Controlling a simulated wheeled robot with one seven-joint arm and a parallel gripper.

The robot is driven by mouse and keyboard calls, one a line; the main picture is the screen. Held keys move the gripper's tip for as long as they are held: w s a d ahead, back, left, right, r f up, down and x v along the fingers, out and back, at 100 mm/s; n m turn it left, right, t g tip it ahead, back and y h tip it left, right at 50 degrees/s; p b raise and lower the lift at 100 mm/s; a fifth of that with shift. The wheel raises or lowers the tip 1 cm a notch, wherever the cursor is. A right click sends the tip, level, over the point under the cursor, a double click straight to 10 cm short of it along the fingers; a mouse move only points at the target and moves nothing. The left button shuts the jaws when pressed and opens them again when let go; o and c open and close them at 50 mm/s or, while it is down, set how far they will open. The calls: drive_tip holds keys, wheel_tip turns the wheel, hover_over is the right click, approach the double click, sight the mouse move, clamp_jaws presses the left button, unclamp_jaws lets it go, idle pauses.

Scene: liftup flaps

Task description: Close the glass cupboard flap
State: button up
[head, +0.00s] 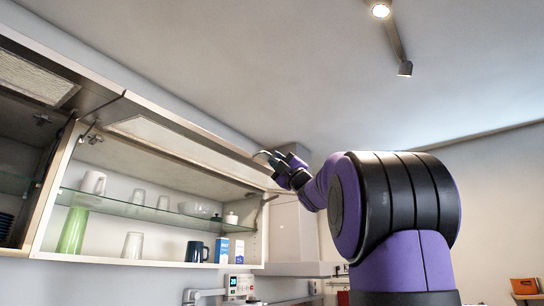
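The glass cupboard flap (185,142) is raised over the lit, open cupboard in the head view. It has a long pale frame around a glass panel, and it tilts out from the top of the cupboard. My gripper (262,158) is at the flap's outer edge near its right end. It overlaps the edge in the picture; I cannot tell whether they touch. The fingers are small and partly hidden by the wrist, so their opening is unclear. The cupboard (48,215) has a glass shelf (130,206) inside.
Cups, glasses, a dark mug (197,252) and small boxes stand inside the cupboard. Another raised flap (35,78) and open compartment adjoin at left. A hood (291,235) stands at right behind my arm. The space below the ceiling lamps is clear.

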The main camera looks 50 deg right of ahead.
drive_tip(key=shift+x, duration=1.6)
clamp_jaws()
drive_tip(key=shift+f, duration=0.15)
